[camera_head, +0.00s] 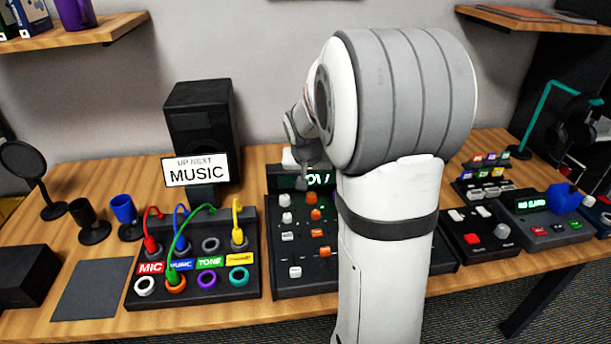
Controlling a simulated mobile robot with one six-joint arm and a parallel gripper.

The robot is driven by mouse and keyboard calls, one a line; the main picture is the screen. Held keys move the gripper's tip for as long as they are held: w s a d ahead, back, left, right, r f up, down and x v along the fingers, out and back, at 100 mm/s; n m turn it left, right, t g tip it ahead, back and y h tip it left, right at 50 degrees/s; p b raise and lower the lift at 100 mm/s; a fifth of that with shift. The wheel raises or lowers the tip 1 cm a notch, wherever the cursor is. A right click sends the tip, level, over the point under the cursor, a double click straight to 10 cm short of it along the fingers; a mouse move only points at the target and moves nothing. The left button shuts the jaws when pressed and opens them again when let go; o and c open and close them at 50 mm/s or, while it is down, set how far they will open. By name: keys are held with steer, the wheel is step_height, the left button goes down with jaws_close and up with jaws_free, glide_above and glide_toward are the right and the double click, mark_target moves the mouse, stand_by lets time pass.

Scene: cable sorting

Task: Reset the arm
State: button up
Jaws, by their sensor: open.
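My arm stands in the middle of the view, its large white and grey joint in front of the wall. My gripper (308,180) shows small and dark left of that joint, above the middle console; it is open, and I see nothing in it. Part of it is hidden by my arm. The patch panel (131,299) lies on the table to the left. A red cable (149,225), a blue cable (178,222) and a yellow cable (237,215) rise from its upper row. A green cable (181,234) arches down to the orange-ringed socket in the lower row.
A sign reading "UP NEXT MUSIC" (196,170) stands before a black speaker (200,110). The mixing console (279,264) is partly hidden by my arm. Cups, a round microphone (24,160) and a dark pad (92,288) are left; control boxes and headphones (575,125) are right.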

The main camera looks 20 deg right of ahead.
steer(key=s+a+r+n+y+p, duration=0.1)
steer(key=s+a+r+p, duration=0.2)
steer(key=s, duration=0.5)
steer(key=s+a+r+n+p, duration=0.2)
steer(key=s+a+r+p, duration=0.2)
steer(key=s+a+r, duration=0.2)
steer(key=s+a+r+n+g+y+p, duration=0.1)
steer(key=s+a+r+n+p, duration=0.1)
steer(key=s+a+r, duration=0.3)
steer(key=s+p, duration=0.1)
steer(key=s, duration=0.3)
steer(key=shift+s+a+y, duration=0.3)
steer(key=shift+c, duration=0.2)
